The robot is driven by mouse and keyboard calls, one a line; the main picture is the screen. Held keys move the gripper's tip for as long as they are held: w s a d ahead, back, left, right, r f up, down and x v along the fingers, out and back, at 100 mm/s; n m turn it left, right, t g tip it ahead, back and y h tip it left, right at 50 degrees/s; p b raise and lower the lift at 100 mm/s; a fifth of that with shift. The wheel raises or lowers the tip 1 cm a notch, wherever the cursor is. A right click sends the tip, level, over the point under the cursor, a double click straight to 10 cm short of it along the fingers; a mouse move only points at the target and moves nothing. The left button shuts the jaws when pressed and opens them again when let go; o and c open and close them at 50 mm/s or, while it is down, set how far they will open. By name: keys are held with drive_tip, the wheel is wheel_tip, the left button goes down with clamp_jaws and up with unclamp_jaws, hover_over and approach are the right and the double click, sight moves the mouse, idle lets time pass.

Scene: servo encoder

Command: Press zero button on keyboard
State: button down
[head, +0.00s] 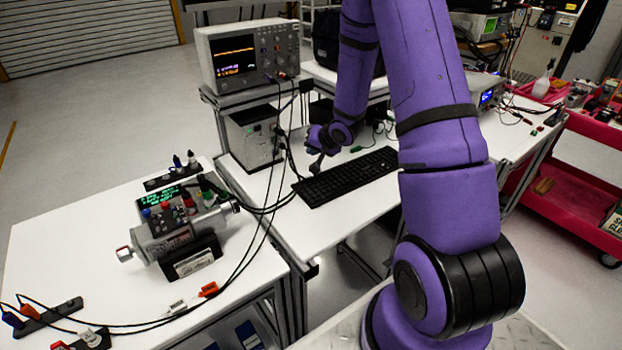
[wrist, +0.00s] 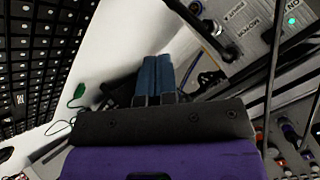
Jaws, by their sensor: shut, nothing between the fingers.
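The black keyboard (head: 347,180) lies on the white table in the head view. It fills the left side of the wrist view (wrist: 38,50), where its keys show at a steep angle. The zero key cannot be picked out in either view. My gripper (head: 315,169) is near the keyboard's far left end in the head view, pointing downward. In the wrist view its two blue fingers (wrist: 155,68) are together with nothing between them, to the right of the keyboard and apart from it in the picture. Whether the tips touch the table cannot be told.
A grey box (head: 252,138) with cables and an oscilloscope (head: 247,55) above it stand left of my gripper. Black cables (head: 290,165) hang close by. A motor device (head: 180,230) stands on the left table. White table shows in front of the keyboard.

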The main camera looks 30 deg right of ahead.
sight(313, 177)
drive_tip(key=shift+f, duration=3.65)
drive_tip(key=shift+f, duration=0.1)
drive_tip(key=shift+f, duration=0.3)
drive_tip(key=shift+f, duration=0.35)
drive_tip(key=shift+r, duration=0.8)
drive_tip(key=shift+r, duration=2.5)
